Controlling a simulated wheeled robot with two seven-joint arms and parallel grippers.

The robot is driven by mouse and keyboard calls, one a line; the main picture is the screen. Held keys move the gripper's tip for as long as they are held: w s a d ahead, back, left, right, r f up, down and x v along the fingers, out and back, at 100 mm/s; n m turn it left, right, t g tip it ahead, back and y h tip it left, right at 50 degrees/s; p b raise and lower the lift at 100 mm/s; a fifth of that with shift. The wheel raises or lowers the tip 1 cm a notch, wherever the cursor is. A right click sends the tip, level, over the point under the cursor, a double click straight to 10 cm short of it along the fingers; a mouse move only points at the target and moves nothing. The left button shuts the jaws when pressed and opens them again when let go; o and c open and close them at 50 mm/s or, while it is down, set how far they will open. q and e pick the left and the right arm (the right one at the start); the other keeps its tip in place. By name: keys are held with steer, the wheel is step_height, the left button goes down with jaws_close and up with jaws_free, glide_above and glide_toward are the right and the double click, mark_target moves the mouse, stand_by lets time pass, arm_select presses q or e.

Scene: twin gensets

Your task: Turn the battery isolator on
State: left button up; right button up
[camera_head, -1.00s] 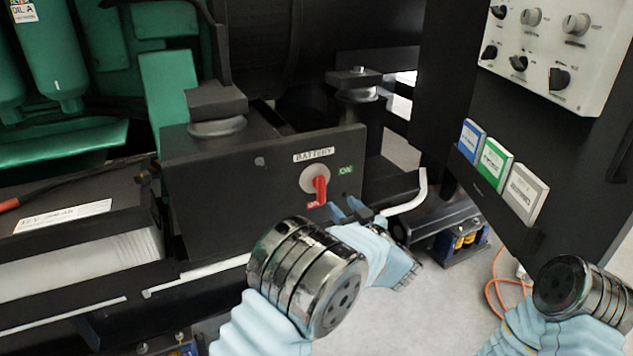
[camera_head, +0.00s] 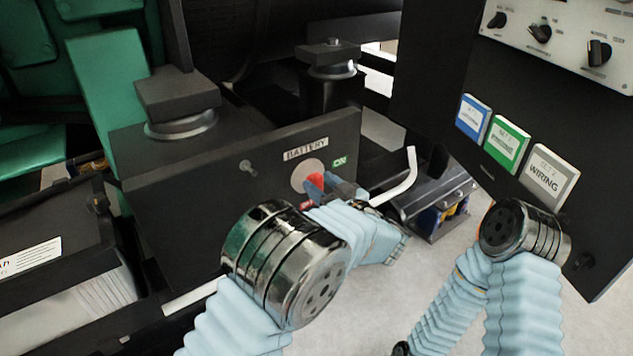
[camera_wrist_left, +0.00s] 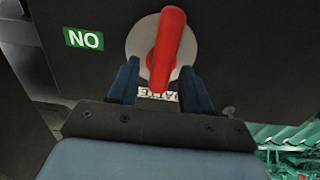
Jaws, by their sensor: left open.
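The battery isolator is a red handle (camera_head: 316,181) on a round pale disc (camera_head: 303,176), on a dark panel (camera_head: 230,178) under a BATTERY label (camera_head: 306,149). A green ON label (camera_head: 339,162) is to its upper right. My left gripper (camera_head: 330,186) is at the handle and hides part of it. In the left wrist view, the red handle (camera_wrist_left: 168,45) reaches between the two open blue fingers (camera_wrist_left: 160,88), with a gap on each side. The green label (camera_wrist_left: 83,39) appears upside down there. My right arm shows at the right, but its gripper is not in view.
A black cabinet with blue, green and grey booklets (camera_head: 507,145) and a knob panel (camera_head: 560,35) stands at the right. A pale bent bar (camera_head: 401,181) is just right of my left gripper. Floor shows at lower right.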

arm_select(q)
steer(key=shift+c, duration=0.3)
jaws_close()
steer(key=shift+a+f+n+b, duration=0.1)
steer(key=shift+f+n+b, duration=0.05)
steer(key=shift+n+b, duration=0.85)
steer(key=n+b, duration=0.5)
steer(key=shift+s+a+f+b, duration=0.1)
steer(key=shift+a+f+b, duration=0.1)
steer(key=shift+b, duration=0.15)
steer(key=shift+s+a+n+b, duration=0.1)
steer(key=shift+a+n+b, duration=0.05)
steer(key=shift+n+b, duration=5.65)
